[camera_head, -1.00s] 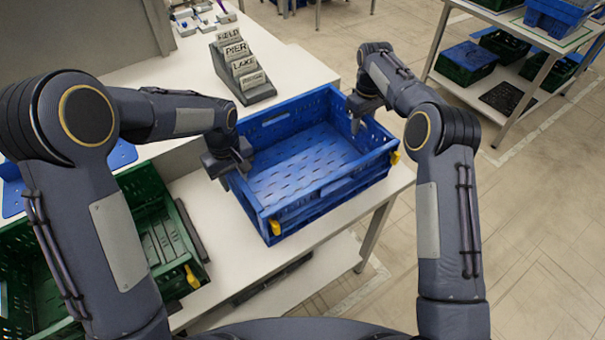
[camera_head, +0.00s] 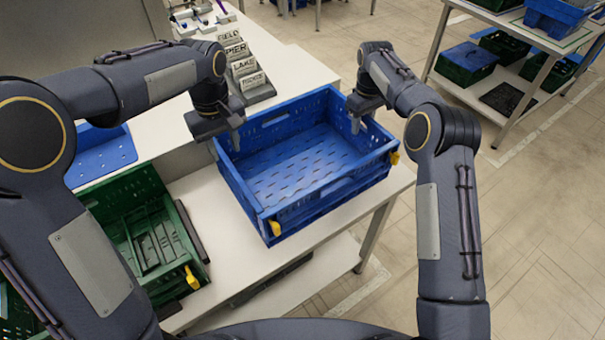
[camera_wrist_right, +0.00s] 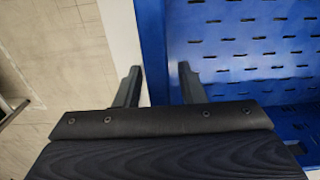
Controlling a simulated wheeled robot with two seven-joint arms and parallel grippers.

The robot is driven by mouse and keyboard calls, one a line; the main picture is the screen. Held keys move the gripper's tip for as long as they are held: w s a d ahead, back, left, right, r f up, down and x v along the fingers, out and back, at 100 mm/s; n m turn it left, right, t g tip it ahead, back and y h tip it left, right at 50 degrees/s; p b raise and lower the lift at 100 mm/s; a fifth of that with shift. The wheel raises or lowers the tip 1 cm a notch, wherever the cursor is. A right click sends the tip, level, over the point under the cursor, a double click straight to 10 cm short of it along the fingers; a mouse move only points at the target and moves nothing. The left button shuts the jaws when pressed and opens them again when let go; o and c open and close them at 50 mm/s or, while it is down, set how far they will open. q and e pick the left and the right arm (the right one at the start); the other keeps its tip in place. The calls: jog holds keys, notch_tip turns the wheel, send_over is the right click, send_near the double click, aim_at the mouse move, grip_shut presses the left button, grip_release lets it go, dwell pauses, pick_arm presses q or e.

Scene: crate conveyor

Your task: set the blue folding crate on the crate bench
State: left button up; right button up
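The blue folding crate (camera_head: 322,196) stands unfolded with its walls up on the white crate bench (camera_head: 225,250). It has yellow clips at its front corners. My left gripper (camera_head: 216,137) is at the crate's back left corner, its fingers apart; I cannot tell whether it touches the wall. My right gripper (camera_head: 359,118) is at the crate's right wall. In the right wrist view, the right gripper's fingers (camera_wrist_right: 159,84) are apart, with the blue crate's wall (camera_wrist_right: 152,40) between them and a gap beside the inner finger.
A green crate (camera_head: 187,240) stands at the left, with a flat blue piece (camera_head: 103,158) behind it. A rack of labelled cards (camera_head: 240,65) is behind the blue crate. A shelf unit (camera_head: 535,70) with crates stands at the back right; the floor between is clear.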

notch_tip(320, 180, up, 12)
jog(key=shift+f, duration=0.2)
pick_arm(q)
jog(key=shift+s, duration=0.1)
pick_arm(e)
jog(key=shift+s, duration=0.1)
dwell(0.6)
